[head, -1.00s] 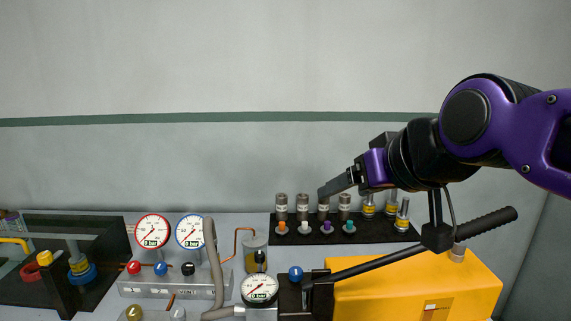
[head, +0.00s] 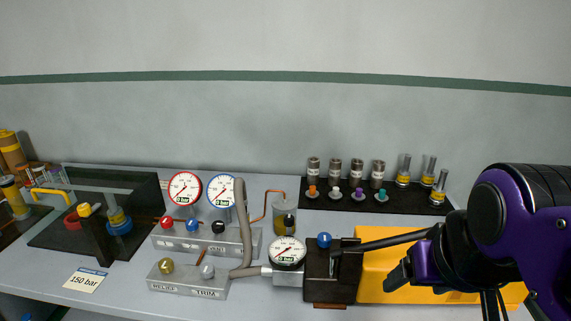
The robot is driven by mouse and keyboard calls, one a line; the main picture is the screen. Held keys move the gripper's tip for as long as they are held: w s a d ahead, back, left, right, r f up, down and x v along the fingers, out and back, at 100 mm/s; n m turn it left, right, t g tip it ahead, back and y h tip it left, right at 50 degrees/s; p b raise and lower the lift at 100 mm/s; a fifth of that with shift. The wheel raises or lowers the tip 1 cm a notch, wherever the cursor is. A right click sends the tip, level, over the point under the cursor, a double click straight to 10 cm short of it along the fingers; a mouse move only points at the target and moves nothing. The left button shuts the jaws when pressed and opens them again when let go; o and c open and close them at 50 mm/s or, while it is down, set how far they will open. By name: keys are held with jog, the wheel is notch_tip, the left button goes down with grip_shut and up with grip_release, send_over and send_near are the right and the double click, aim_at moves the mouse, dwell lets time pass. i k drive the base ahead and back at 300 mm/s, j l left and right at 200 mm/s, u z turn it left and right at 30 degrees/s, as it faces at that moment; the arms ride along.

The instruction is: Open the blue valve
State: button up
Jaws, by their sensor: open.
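Two blue knobs show in the head view. One blue knob (head: 192,225) is on the grey manifold block (head: 207,243), between a red knob (head: 166,223) and a black knob (head: 218,227). The other blue knob (head: 324,240) is on top of the dark pump block (head: 322,268), near the lever. I cannot tell from the picture which one is the valve. My gripper (head: 398,274) is open at the right, in front of the yellow tank and well apart from both knobs. Its fingers are seen partly from the side.
A black pump lever (head: 385,241) crosses the yellow tank (head: 372,268) near my gripper. Two dial gauges (head: 185,188) stand behind the manifold, with a grey hose (head: 241,215) beside it. A front block (head: 187,282) carries brass and grey knobs. Vials stand on a black rack (head: 325,201).

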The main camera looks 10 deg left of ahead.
aim_at(192, 224)
jog(key=j, duration=1.25)
